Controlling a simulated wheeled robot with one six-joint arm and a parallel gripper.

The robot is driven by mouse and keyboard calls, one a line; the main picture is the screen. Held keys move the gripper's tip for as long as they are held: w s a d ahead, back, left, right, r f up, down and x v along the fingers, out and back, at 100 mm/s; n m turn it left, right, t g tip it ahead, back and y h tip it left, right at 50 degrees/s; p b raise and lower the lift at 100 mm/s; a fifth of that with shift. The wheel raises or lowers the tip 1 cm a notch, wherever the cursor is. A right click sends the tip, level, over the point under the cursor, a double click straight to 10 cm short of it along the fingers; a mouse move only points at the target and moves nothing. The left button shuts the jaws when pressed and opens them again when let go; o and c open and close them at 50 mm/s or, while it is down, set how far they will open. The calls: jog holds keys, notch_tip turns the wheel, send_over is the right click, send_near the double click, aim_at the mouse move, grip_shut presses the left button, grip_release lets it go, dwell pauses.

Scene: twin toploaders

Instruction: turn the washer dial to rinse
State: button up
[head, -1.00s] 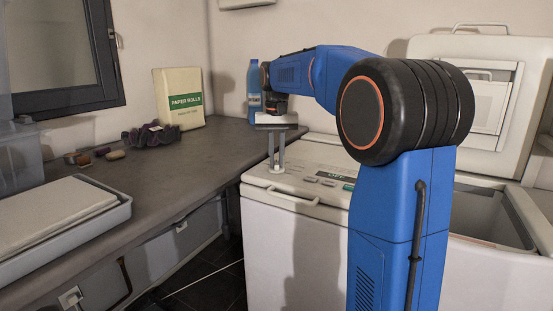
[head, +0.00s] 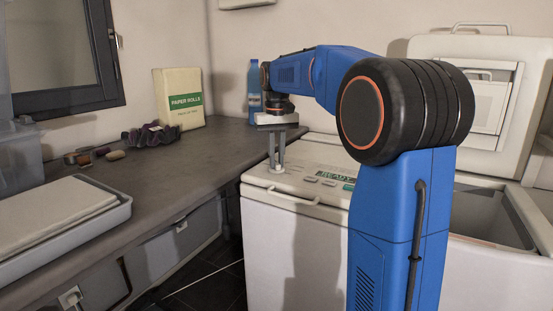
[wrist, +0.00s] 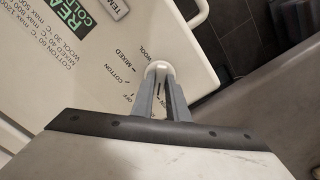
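The washer (head: 296,235) stands beside the counter, with its control panel on top. Its small white round dial (wrist: 160,70) is at the panel's corner, between my fingertips in the wrist view. My gripper (head: 277,168) points straight down, its two grey fingers closed around the dial; it also shows in the wrist view (wrist: 161,88). Printed labels near the dial read WOOL, MIXED, COTTON and OFF. A rinse label is not visible, and I cannot tell which label the dial points to. The display (head: 336,174) reads READY, with a second line partly cut off in the wrist view.
A raised lid (head: 480,100) and an open tub (head: 490,215) are at the right.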

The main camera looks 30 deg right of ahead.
aim_at(277, 162)
jog(key=o, duration=0.4)
jog(key=shift+c, duration=0.2)
jog(key=shift+r, duration=0.1)
notch_tip(277, 162, up, 17)
jog(key=shift+r, duration=0.1)
dwell(0.6)
jog(key=s+a+f+t, duration=0.1)
jog(key=s+a+f, duration=0.1)
jog(key=s+f, duration=0.3)
jog(key=s+a+f+n+t, duration=0.1)
jog(key=s+a+f, duration=0.2)
jog(key=s, duration=0.4)
jog(key=s+a+f+t, duration=0.1)
jog(key=s+a+f, duration=0.1)
jog(key=s+f, duration=0.35)
jog(key=s+a+f+n+t, duration=0.1)
jog(key=s+a+f, duration=0.2)
jog(key=s+f, duration=1.4)
notch_tip(277, 162, down, 4)
jog(key=shift+r+t, duration=0.2)
jog(key=shift+t, duration=0.2)
